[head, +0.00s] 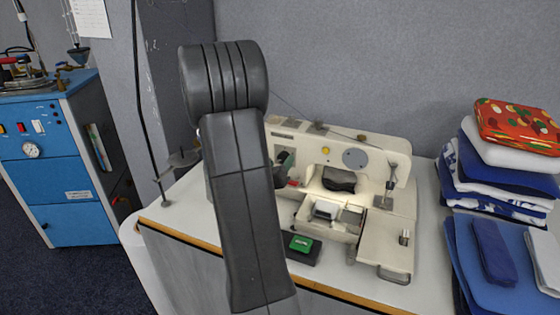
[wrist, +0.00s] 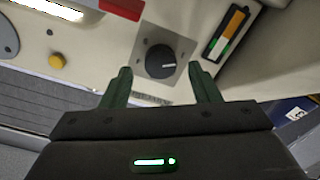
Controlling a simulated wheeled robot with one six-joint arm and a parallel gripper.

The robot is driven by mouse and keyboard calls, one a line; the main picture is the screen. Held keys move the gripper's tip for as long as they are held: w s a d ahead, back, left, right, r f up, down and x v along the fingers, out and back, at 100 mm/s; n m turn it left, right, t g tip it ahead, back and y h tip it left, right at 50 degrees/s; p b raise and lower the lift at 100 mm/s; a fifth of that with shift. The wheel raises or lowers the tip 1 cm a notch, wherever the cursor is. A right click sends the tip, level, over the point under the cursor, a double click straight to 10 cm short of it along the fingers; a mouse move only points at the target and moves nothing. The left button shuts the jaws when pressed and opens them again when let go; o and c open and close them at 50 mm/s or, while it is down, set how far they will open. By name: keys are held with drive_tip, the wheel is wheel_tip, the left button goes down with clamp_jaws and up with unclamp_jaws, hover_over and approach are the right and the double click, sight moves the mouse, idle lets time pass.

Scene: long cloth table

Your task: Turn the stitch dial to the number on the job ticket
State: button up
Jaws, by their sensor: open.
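The stitch dial (wrist: 160,61) is a round black knob with a short white mark, on a grey square plate on the cream sewing machine. The mark points right in the wrist view; I cannot read any numbers around it. My gripper (wrist: 160,69) is open, its two green fingers on either side of the dial, with gaps visible on both sides. I cannot tell how deep the tips reach. In the head view the sewing machine (head: 385,153) stands on the table, and my arm hides part of it.
A green-topped block (head: 300,243) sits on a dark base at the table's front edge. Folded cloth (head: 510,155) is stacked at the right. A thread stand (head: 182,159) is left of my arm. A coloured strip (wrist: 228,33) is near the dial. A paper (head: 90,18) hangs behind.

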drive_tip(key=shift+w+d, duration=0.1)
drive_tip(key=shift+w, duration=0.45)
drive_tip(key=shift+w+d, duration=0.2)
drive_tip(key=shift+w, duration=0.15)
drive_tip(key=shift+c, duration=0.3)
drive_tip(key=c, duration=0.9)
drive_tip(key=shift+c, duration=0.2)
